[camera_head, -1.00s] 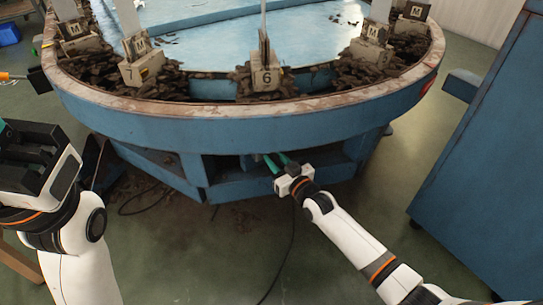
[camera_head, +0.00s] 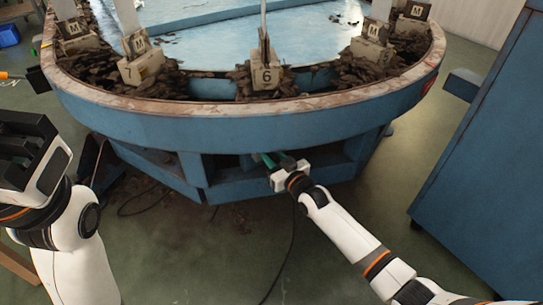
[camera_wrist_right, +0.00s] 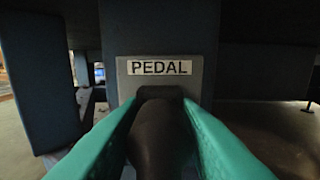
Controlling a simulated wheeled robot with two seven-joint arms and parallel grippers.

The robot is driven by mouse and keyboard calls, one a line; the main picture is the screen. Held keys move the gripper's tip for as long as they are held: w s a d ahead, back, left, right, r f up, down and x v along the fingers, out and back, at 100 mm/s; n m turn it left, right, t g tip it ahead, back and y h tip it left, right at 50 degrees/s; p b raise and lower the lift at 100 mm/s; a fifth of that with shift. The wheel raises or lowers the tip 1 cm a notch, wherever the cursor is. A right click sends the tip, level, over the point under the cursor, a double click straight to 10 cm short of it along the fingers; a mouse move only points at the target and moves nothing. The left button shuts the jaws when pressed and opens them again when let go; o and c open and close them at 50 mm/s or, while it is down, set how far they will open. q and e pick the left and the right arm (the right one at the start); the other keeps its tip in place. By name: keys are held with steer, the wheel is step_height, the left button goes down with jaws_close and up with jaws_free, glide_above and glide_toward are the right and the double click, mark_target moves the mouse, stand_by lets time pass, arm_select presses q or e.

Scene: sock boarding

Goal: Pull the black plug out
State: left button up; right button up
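In the right wrist view the black plug (camera_wrist_right: 160,140) sits in a dark socket on a grey plate (camera_wrist_right: 195,88) with the label PEDAL. My right gripper (camera_wrist_right: 161,112) has its green fingers on either side of the plug, very close to it. I cannot tell whether they press on it. In the head view my right gripper (camera_head: 272,160) reaches under the front rim of the blue round machine (camera_head: 255,133); the plug is hidden there.
The machine's rim overhangs my right gripper, and blue base panels (camera_head: 180,178) stand close by. A black cable (camera_head: 290,250) hangs to the floor. A large blue cabinet (camera_head: 480,170) stands at the right. The green floor (camera_head: 225,255) in front is mostly clear.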

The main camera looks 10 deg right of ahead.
steer(key=shift+w+a, duration=0.1)
steer(key=shift+w, duration=0.15)
steer(key=shift+s, duration=0.1)
stand_by(0.6)
steer(key=c, duration=0.3)
steer(key=o, duration=0.5)
steer(key=shift+c, duration=0.2)
steer(key=shift+s, duration=0.1)
